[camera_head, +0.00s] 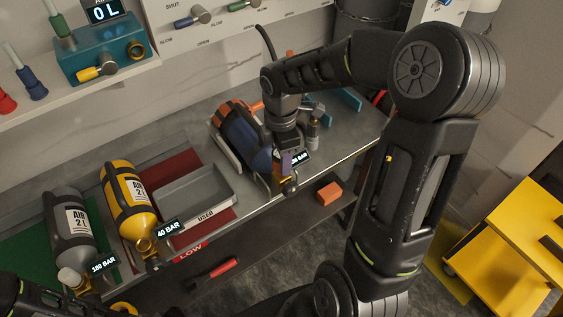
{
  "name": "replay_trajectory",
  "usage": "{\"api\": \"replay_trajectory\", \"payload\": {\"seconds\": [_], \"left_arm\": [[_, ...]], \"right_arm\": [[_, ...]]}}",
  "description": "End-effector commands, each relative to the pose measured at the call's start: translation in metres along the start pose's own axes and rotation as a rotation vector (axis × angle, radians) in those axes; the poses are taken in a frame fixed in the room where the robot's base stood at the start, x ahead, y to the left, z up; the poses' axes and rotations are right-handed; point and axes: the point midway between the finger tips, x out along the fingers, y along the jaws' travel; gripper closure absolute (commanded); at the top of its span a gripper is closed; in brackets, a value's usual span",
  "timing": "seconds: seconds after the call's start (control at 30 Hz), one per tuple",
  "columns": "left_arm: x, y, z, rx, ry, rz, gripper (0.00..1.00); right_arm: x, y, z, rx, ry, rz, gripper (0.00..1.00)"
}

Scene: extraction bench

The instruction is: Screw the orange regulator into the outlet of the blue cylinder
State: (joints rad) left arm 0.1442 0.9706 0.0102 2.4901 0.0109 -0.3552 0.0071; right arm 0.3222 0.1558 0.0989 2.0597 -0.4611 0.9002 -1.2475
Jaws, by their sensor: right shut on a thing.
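The blue cylinder (243,138) lies tilted in a cradle on the bench, its orange base up and left and its valve end toward the front edge. A brass fitting (280,183) shows at the valve end, beside a partly covered BAR label. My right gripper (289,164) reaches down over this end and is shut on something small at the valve. The gripper and wrist hide most of what it holds. I cannot clearly make out the orange regulator or whether it touches the outlet. My left gripper is out of view; only part of my left arm shows at lower left.
A grey USED tray (195,190) lies between yellow and blue. An orange block (329,193) sits on the lower shelf. A teal box (98,50) is on the upper shelf; a yellow cart (515,235) stands right.

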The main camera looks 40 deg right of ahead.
Motion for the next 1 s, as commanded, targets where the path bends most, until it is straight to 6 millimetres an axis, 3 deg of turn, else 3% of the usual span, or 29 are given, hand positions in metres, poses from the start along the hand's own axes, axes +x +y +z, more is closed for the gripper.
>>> {"api": "replay_trajectory", "payload": {"seconds": [0.4, 1.0], "left_arm": [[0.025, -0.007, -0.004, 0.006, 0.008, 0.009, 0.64], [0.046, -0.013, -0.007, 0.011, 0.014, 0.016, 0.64]], "right_arm": [[0.003, 0.001, -0.001, 0.775, 0.002, 0.003, 1.0], [0.003, 0.001, 0.0, 1.88, 0.003, 0.001, 1.0]]}}
